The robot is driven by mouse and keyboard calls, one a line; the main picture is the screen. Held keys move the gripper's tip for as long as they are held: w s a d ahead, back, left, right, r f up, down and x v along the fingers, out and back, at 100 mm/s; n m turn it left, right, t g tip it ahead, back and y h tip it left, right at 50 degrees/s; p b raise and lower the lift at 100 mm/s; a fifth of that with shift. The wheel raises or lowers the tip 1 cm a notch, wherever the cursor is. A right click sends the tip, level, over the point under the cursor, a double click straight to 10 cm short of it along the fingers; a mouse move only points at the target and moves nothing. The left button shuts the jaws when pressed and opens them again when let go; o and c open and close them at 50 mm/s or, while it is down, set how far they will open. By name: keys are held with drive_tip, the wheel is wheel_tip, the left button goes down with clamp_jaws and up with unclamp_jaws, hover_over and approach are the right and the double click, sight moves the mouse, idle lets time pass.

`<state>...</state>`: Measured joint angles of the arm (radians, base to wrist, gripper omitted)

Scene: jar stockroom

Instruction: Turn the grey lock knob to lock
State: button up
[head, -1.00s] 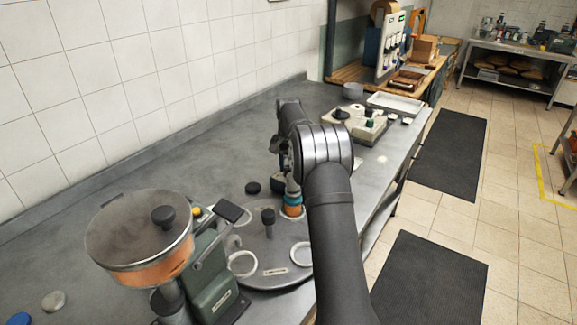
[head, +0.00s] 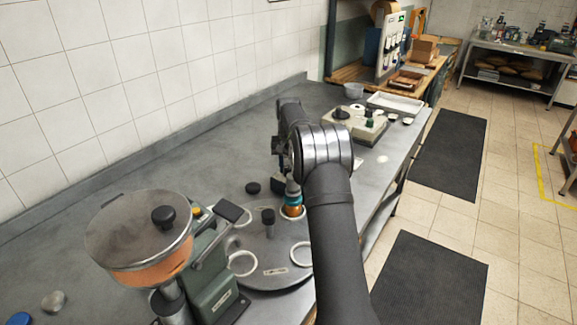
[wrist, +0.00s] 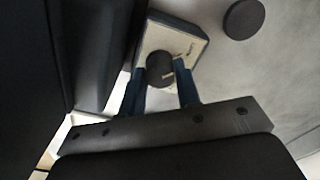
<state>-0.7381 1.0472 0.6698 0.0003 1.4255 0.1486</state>
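In the wrist view the lock knob (wrist: 160,68) is a dark grey round knob with a pale line at its right edge. It stands on a pale plate with a dark rim (wrist: 188,38). My gripper (wrist: 161,80) has two blue fingers, one on each side of the knob and close against it. The contact itself is hard to see. In the head view my gripper's fingers are mostly hidden by my arm, and I cannot pick out the lock knob there.
A dark round puck (wrist: 243,19) lies near the plate. The bench along the tiled wall is mostly clear.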

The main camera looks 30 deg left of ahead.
drive_tip(key=o, duration=0.4)
drive_tip(key=shift+c, duration=0.2)
drive_tip(key=shift+r, duration=0.1)
wheel_tip(320, 180, up, 17)
drive_tip(key=shift+r, duration=0.1)
idle(0.6)
wheel_tip(320, 180, down, 17)
drive_tip(key=shift+f, duration=0.2)
idle(0.4)
